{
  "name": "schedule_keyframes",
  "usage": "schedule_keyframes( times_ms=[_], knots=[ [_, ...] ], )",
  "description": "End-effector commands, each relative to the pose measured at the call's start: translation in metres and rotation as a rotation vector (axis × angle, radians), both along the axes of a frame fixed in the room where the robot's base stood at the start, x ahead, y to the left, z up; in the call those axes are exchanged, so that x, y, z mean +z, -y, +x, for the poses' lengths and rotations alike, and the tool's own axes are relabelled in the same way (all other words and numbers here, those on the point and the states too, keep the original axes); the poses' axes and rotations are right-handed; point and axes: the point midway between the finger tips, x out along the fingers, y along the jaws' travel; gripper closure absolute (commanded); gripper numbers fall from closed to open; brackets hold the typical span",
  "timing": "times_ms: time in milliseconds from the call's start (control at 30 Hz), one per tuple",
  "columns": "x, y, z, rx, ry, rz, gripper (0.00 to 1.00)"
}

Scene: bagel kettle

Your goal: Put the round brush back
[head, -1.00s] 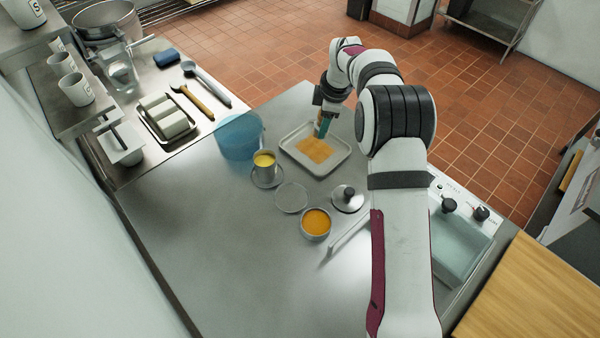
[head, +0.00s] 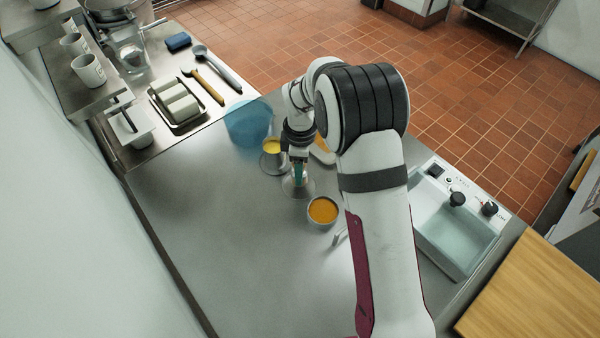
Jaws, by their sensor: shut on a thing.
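My gripper (head: 299,153) points down near the middle of the steel counter. It is shut on the round brush (head: 299,172), of which a teal part shows below the jaws. The brush is upright over a round, flat dish (head: 304,190). I cannot tell whether its lower end touches the dish. A cup of yellow liquid (head: 272,147) stands just left of the gripper. A tin of orange liquid (head: 322,211) stands to the lower right of the dish. The tray with the yellow sheet is mostly hidden behind my arm.
A translucent blue tub (head: 249,122) stands behind the yellow cup. A tray of white blocks (head: 175,104) and long-handled tools (head: 205,85) lie at the back left. A water basin (head: 455,235) is at right. The front left counter (head: 210,240) is clear.

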Motion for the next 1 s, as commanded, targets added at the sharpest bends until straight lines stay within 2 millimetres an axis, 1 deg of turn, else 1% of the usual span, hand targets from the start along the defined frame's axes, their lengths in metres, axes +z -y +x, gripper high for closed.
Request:
schedule_keyframes(
  times_ms=[33, 100, 133, 467, 500, 633, 667, 900, 967, 1000],
  knots=[
    [-0.011, 0.0, -0.001, 0.0, -0.004, -0.002, 1.0],
    [-0.021, 0.0, -0.001, 0.0, -0.003, -0.001, 1.0],
    [-0.023, 0.0, 0.0, 0.0, -0.002, 0.0, 1.0],
    [-0.027, 0.001, 0.0, 0.0, -0.001, 0.0, 1.0],
    [-0.027, 0.001, 0.0, 0.0, -0.001, 0.0, 0.47],
    [-0.027, 0.001, 0.0, 0.0, -0.001, 0.0, 0.23],
    [-0.027, 0.001, 0.0, 0.0, -0.001, 0.0, 0.2],
    [-0.026, 0.001, 0.0, 0.001, 0.0, 0.0, 0.2],
    [-0.023, 0.001, 0.0, 0.001, 0.001, 0.0, 0.2],
    [-0.018, 0.001, 0.0, 0.0, 0.002, 0.0, 0.2]
  ],
)
